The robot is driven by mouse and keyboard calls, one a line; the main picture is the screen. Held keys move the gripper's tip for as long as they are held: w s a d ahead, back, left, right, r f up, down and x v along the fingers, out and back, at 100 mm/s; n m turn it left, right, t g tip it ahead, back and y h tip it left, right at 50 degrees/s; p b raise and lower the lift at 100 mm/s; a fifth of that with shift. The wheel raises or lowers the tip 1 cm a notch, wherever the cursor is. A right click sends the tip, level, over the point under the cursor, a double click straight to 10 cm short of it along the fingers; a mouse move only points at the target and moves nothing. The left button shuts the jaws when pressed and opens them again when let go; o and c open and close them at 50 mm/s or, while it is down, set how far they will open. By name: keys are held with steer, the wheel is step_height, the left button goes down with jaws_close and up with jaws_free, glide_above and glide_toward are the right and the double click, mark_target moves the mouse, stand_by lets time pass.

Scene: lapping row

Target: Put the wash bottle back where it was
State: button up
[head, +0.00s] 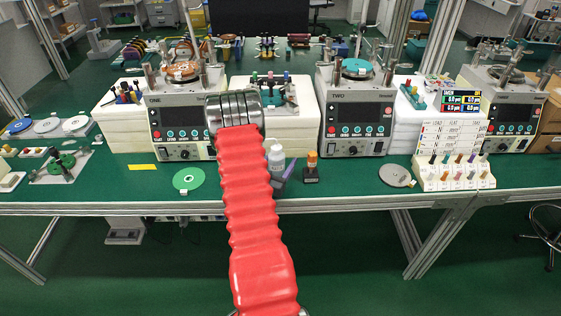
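A white bottle (276,158), which may be the wash bottle, shows on the green bench just right of my red-sleeved arm. Its left side is partly covered by the arm, and I cannot tell whether anything touches it. My arm reaches up and forward to the front of machine ONE (182,122). Only the metal wrist end of my arm shows; my gripper fingers are hidden beyond it, so I cannot see whether they hold anything.
Machine TWO (355,115) stands right of the bottle. A small orange-topped bottle (312,160) stands nearby. A green disc (188,178), a yellow strip (142,167) and a grey disc (396,175) lie near the front edge. A rack (453,182) of colored items stands at right.

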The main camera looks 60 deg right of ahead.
steer(key=shift+r, duration=0.1)
steer(key=a, duration=1.2)
stand_by(0.9)
